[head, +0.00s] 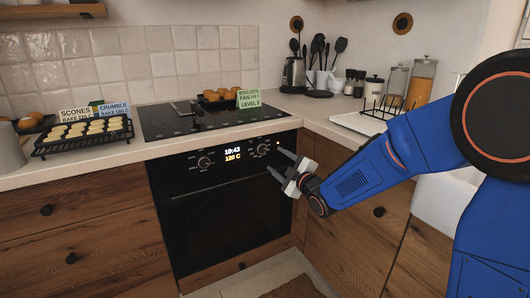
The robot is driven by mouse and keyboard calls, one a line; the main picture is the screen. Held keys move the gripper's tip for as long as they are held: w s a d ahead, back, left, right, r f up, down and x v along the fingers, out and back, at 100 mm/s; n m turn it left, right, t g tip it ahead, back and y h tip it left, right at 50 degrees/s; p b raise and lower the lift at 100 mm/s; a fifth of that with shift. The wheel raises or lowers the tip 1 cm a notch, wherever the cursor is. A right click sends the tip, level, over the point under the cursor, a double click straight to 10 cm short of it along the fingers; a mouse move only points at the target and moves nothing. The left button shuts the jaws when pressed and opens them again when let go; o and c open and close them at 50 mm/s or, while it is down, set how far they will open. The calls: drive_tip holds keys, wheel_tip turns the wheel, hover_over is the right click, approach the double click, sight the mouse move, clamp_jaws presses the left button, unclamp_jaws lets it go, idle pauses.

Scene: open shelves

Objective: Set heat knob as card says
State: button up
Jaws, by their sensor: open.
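The black oven (225,205) has a left knob (204,162) and a right knob (262,151). A lit display (232,153) between them reads about 10:43 and 120 C. I cannot tell from the markings which knob sets the heat. My gripper (277,163) is open and empty in front of the panel's right end, close to the right knob; contact is not clear. Cards stand on the counter: scones (77,113), bake about 220 C; crumble (113,110), bake about 180 C; biscuits (249,98), fan about 160 C, level 3. Small print is blurred.
A black rack of pale pieces (85,137) stands left of the hob (165,121). Wooden drawers and cupboards flank the oven. Jars and utensils stand at the right back.

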sight(262, 149)
drive_tip(key=x, duration=1)
drive_tip(key=shift+a, duration=0.1)
drive_tip(key=c, duration=1.1)
